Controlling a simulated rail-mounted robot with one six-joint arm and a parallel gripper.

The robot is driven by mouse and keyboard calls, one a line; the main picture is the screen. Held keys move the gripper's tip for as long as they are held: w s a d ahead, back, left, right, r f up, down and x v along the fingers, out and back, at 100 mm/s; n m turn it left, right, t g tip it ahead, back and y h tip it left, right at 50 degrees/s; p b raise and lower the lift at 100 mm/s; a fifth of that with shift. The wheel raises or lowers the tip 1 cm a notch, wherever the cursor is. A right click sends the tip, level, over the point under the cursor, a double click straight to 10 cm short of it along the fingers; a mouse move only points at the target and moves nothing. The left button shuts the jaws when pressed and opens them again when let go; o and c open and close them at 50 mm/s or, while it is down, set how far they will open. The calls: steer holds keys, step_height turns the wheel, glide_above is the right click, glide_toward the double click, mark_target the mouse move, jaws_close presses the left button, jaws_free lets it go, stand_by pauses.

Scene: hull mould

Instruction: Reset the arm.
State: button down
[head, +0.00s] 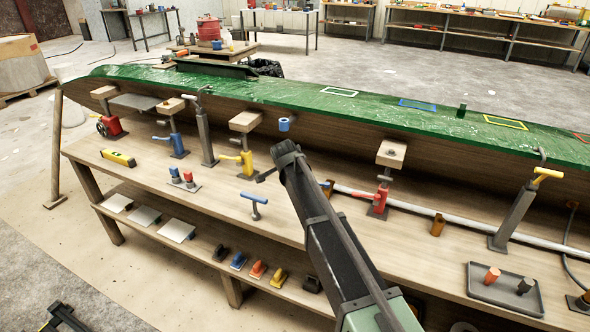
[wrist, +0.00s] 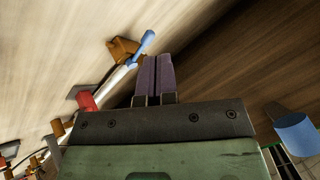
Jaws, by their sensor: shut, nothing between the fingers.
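My gripper (wrist: 155,78) shows in the wrist view with its two dark purple fingers together and nothing between them. The fingers are in the air over the wooden bench, beside the hull's wooden side. In the head view my arm (head: 335,240) reaches up from the lower right to the middle of the bench. The fingertips cannot be made out clearly there.
The green-topped hull (head: 340,105) runs along the bench (head: 225,190). Clamps stand under its edge, including a yellow one (head: 245,160) and a red one (head: 378,200). A white pipe (head: 450,228) and grey tray (head: 505,290) lie right.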

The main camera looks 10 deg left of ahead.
steer(key=s+d+r+n+g+p, duration=0.1)
steer(key=s+d+n+g+p, duration=0.2)
steer(key=s+d, duration=1.2)
steer(key=s+d+r+n+g+p, duration=0.2)
steer(key=s+d+n+g+p, duration=0.2)
steer(key=s+d, duration=1.2)
steer(key=s+n, duration=0.2)
steer(key=s, duration=0.2)
steer(key=shift+s+d+r, duration=0.15)
steer(key=shift+s+r, duration=0.05)
